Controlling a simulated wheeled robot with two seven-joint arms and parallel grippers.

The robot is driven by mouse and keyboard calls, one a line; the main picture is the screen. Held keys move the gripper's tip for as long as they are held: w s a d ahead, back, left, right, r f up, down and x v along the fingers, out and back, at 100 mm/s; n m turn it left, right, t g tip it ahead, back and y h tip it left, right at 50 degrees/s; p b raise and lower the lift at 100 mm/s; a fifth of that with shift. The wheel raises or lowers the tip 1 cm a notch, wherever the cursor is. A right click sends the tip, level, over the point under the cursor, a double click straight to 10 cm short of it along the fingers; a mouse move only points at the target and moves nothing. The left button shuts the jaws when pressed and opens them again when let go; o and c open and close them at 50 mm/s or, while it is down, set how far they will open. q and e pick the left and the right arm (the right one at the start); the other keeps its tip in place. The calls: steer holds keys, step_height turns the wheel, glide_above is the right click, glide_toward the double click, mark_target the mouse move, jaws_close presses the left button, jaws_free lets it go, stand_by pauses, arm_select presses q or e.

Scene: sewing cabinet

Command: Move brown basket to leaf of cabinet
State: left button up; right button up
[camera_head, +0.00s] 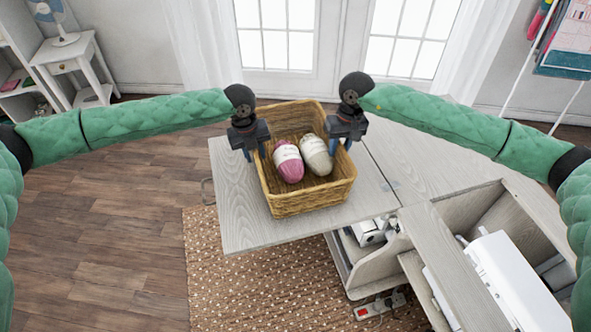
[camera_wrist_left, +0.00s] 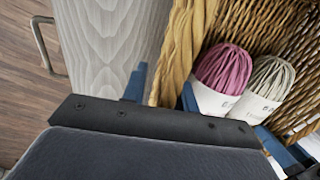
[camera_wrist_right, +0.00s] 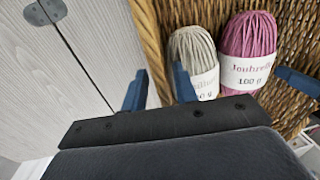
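The brown basket (camera_head: 312,198) is woven wicker and sits upright over the cabinet's pale wooden leaf (camera_head: 240,205); it looks to be resting there. A pink yarn ball (camera_head: 288,162) and a cream yarn ball (camera_head: 316,155) lie in it. My left gripper (camera_head: 255,152) straddles the basket's left rim, one finger outside and one inside. The left wrist view shows that rim (camera_wrist_left: 172,60) filling the gap between the blue fingers. My right gripper (camera_head: 340,144) holds the right rim the same way, and the rim (camera_wrist_right: 152,50) shows between its fingers. The basket's underside is hidden.
The cabinet's open body, with a white sewing machine (camera_head: 505,275), stands right of the leaf. A patterned rug (camera_head: 240,285) and a power strip (camera_head: 380,304) lie below. A small white table (camera_head: 75,60) with a fan stands far left. The wooden floor at left is clear.

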steer(key=shift+r, duration=0.1)
arm_select(q)
step_height(320, 180, up, 12)
steer(key=a, duration=0.1)
steer(key=shift+s+a, duration=0.2)
arm_select(e)
step_height(320, 180, up, 12)
steer(key=d, duration=0.1)
steer(key=shift+w, duration=0.2)
steer(key=shift+d, duration=0.15)
stand_by(0.4)
